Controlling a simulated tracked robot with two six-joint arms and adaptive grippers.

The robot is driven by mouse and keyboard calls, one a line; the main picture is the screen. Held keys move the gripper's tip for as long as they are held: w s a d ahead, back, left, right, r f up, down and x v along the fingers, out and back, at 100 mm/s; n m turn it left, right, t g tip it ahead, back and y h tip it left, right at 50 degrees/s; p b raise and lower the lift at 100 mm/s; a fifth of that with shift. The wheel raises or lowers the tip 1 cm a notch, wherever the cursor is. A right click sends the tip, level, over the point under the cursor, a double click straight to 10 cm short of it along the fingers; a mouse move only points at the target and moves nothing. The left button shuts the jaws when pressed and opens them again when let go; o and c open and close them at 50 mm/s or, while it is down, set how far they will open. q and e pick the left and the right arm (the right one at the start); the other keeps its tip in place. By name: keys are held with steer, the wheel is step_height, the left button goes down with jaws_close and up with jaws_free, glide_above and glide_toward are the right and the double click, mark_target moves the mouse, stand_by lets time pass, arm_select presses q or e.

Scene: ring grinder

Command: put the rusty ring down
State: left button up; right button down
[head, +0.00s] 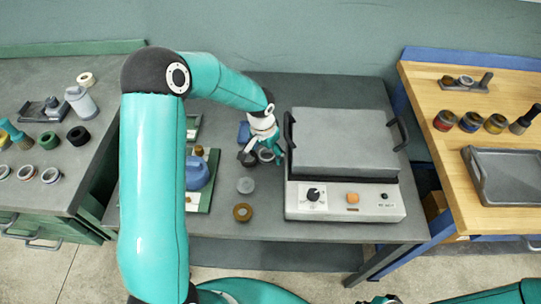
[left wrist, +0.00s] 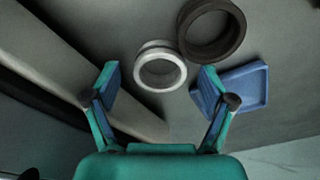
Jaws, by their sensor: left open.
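A brown, rusty-looking ring (head: 235,213) lies flat on the grey bench, near its front edge, with nothing gripping it. My left gripper (head: 264,152) is open beside the left side of the grey machine, farther back than the brown ring. In the left wrist view its fingers (left wrist: 158,88) are apart with nothing held. A pale metal ring (left wrist: 142,72) lies just beyond the fingertips, touching or close to a dark ring (left wrist: 184,42). A small blue tray (left wrist: 262,82) lies past the right finger. Only a small part of what may be my right gripper shows at the bottom edge.
The grey machine (head: 343,140) with a lid and knobs stands right of my left gripper. A grey disc-like piece (head: 245,185) lies behind the brown ring. A green board with a blue device (head: 198,172) is at left. Bare bench (head: 262,230) lies around the brown ring.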

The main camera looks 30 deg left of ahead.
arm_select(q)
steer(key=shift+r, duration=0.1)
steer(key=c, duration=1.4)
steer(key=shift+c, duration=0.2)
